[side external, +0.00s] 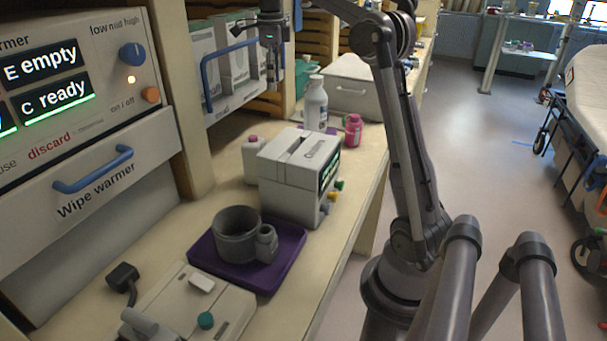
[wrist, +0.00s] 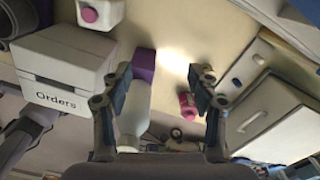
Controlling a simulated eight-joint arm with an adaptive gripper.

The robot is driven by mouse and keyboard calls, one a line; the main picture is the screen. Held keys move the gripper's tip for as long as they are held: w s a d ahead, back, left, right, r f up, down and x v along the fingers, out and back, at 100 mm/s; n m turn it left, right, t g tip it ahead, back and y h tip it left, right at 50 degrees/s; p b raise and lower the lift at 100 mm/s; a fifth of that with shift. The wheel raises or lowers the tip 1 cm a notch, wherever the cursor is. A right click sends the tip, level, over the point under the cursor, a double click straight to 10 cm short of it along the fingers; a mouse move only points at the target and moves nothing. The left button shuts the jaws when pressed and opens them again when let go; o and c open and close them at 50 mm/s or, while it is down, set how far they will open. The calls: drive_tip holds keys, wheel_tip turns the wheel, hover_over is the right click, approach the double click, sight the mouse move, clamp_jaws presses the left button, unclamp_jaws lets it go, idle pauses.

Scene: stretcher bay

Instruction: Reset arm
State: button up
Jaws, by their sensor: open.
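My gripper (side external: 272,72) hangs in the air at the top of the side external view, in front of the shelf bins and above the counter. In the wrist view my gripper (wrist: 163,84) has its two fingers well apart, and nothing is held between them. A white bottle (side external: 315,104) stands on the counter below and to the right of the gripper. In the wrist view the white bottle (wrist: 134,105) shows beyond the left finger, partly covered by it. A small pink bottle (side external: 353,130) stands beside it and also shows near the right finger in the wrist view (wrist: 187,104).
An Orders box (side external: 290,170) and a purple tray (side external: 204,264) with a grey cup (side external: 236,235) stand on the counter (side external: 175,222). The wipe warmer (side external: 78,95) is at left. A white drawer box (side external: 356,88) is behind the bottles. Shelf bins (side external: 235,60) are close behind the gripper.

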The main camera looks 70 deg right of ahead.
drive_tip(key=shift+a+r+n, duration=0.2)
drive_tip(key=shift+a+n, duration=0.1)
drive_tip(key=shift+a, duration=0.9)
